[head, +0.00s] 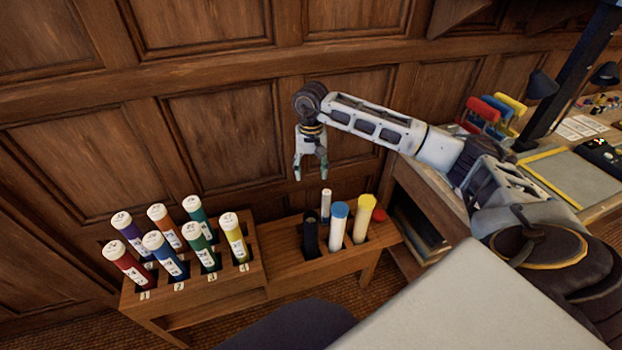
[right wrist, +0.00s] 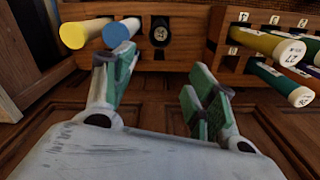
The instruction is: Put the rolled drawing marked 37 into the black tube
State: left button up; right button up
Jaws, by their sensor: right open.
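My right gripper (head: 311,170) is open and empty, pointing down above and behind the right-hand part of the rack. Its two green-padded fingers (right wrist: 157,80) stand apart in the right wrist view. The black tube (head: 310,238) stands upright in the rack, below the gripper. Several coloured rolls with numbered white ends stand in the left part. The yellow roll (head: 234,240) has an end (right wrist: 292,53) whose number looks like 27 or 37. Most other numbers are too small to read, so I cannot tell surely which roll is 37. My left gripper is not in view.
A blue-capped white tube (head: 338,223), a yellow-capped tube (head: 362,218) and a slim white roll (head: 325,207) stand near the black tube. The wooden rack (head: 283,290) is against the panelled wall. A desk with lamps stands at the right.

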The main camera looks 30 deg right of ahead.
jog(key=shift+r, duration=2.1)
